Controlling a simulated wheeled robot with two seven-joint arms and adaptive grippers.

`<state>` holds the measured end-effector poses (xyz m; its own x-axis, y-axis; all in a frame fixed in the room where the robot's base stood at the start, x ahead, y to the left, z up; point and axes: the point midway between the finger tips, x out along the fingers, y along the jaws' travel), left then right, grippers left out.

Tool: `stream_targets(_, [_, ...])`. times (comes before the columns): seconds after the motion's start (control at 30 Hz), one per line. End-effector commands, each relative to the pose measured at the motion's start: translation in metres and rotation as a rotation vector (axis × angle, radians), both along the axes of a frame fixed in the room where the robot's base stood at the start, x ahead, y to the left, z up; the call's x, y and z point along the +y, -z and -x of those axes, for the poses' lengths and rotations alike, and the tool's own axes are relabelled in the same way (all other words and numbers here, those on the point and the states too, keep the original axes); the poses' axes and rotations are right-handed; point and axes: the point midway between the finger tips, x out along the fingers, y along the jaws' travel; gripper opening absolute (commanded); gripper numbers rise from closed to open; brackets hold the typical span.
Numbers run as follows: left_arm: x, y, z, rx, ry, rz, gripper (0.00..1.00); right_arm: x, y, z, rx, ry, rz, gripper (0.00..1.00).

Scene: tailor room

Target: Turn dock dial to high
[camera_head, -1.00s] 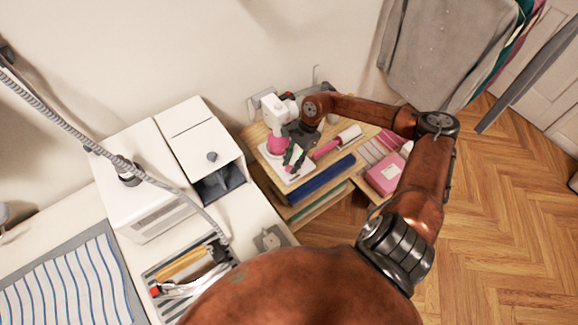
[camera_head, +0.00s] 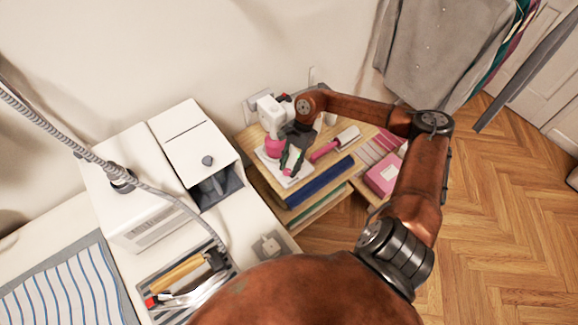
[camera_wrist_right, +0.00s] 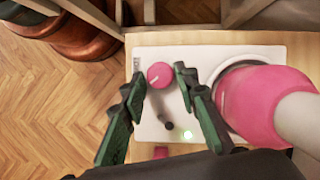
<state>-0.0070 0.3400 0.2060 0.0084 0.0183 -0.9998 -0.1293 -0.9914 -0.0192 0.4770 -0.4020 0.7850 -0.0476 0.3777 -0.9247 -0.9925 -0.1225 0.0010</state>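The dock (camera_wrist_right: 209,57) is a white plate on a wooden surface; the head view also shows it (camera_head: 268,163). Its round pink dial (camera_wrist_right: 160,75) carries a pale pointer line. My right gripper (camera_wrist_right: 160,76), also in the head view (camera_head: 291,160), is over the dock, open, with its dark green fingertips on either side of the dial. Small gaps seem to show between fingers and dial. My left gripper is not in view.
A pink-handled roller (camera_head: 336,143), a blue roll (camera_head: 320,180) and a pink box (camera_head: 382,176) lie near the dock. White machines (camera_head: 196,140) and a tool tray (camera_head: 150,271) stand at left. Open parquet floor (camera_head: 505,200) is at right.

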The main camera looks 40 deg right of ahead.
Motion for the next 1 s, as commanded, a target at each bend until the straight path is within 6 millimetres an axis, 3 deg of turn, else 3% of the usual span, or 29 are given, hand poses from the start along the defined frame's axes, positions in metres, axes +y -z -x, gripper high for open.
stream_targets(0.17, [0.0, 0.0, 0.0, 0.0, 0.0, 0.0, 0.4, 0.0, -0.001, 0.0, -0.001, 0.0, -0.001, 0.41])
stream_targets(0.53, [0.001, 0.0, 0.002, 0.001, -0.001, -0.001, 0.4, -0.002, -0.007, -0.001, -0.002, 0.001, -0.001, 0.41])
stream_targets(1.0, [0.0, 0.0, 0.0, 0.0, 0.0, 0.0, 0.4, -0.036, -0.088, -0.005, -0.001, 0.002, 0.0, 0.41])
